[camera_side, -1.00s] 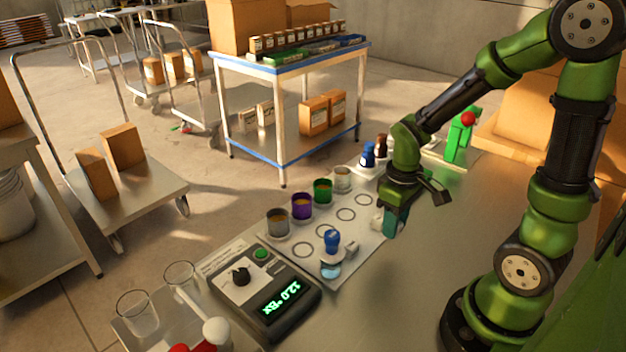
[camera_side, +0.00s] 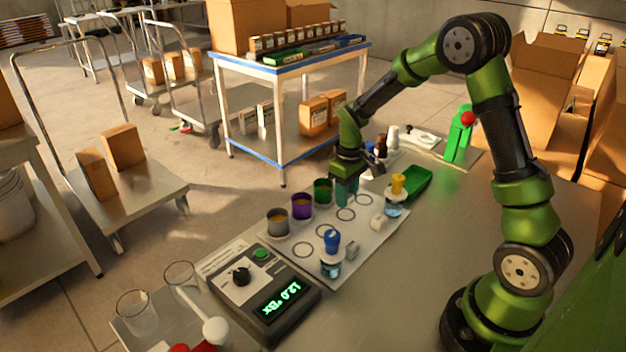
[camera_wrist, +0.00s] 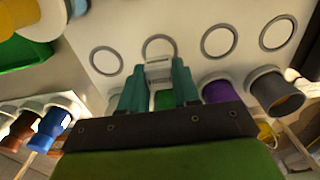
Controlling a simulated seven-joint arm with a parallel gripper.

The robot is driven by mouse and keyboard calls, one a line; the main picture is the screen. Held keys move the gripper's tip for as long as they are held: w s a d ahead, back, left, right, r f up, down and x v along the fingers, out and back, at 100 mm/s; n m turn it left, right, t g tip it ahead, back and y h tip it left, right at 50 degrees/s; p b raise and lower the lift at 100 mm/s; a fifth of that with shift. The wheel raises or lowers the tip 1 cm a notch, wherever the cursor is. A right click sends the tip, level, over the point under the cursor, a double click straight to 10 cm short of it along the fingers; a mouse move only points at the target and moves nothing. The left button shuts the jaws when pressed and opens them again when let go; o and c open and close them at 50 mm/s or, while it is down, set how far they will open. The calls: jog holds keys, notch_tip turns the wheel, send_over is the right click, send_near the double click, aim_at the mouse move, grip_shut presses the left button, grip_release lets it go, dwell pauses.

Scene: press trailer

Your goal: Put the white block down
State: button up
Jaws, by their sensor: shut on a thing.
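My gripper (camera_side: 346,197) is over the back part of the white ringed sheet (camera_side: 375,244), near the green cup (camera_side: 323,190). In the wrist view its teal fingers (camera_wrist: 159,82) are shut on a small whitish block (camera_wrist: 158,68), by a printed ring (camera_wrist: 159,47). The side view hides this block behind the fingers, and I cannot tell whether it touches the sheet.
Purple (camera_side: 302,206) and grey (camera_side: 277,221) cups line the sheet's left edge. A meter (camera_side: 264,290) is in front, a green tray (camera_side: 411,183) behind. Several rings are empty.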

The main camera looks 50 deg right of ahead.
jog(key=shift+s+f, duration=0.1)
jog(key=shift+f, duration=1.35)
jog(key=shift+f, duration=0.15)
jog(key=o, duration=1)
notch_tip(320, 180, up, 12)
jog(key=shift+f, duration=0.1)
jog(key=shift+s+a+r+m+t+y, duration=0.35)
jog(key=shift+s+a+r+m+t, duration=0.6)
jog(key=shift+s+a+r, duration=1.5)
jog(key=shift+s+a+r+m+t+y, duration=0.35)
jog(key=shift+s+a+r+t, duration=1.4)
jog(key=shift+s, duration=1.25)
jog(key=shift+s+a+r+m+t+y, duration=0.3)
jog(key=shift+s+a+r+m+t, duration=0.5)
jog(key=shift+s+a+r, duration=1.3)
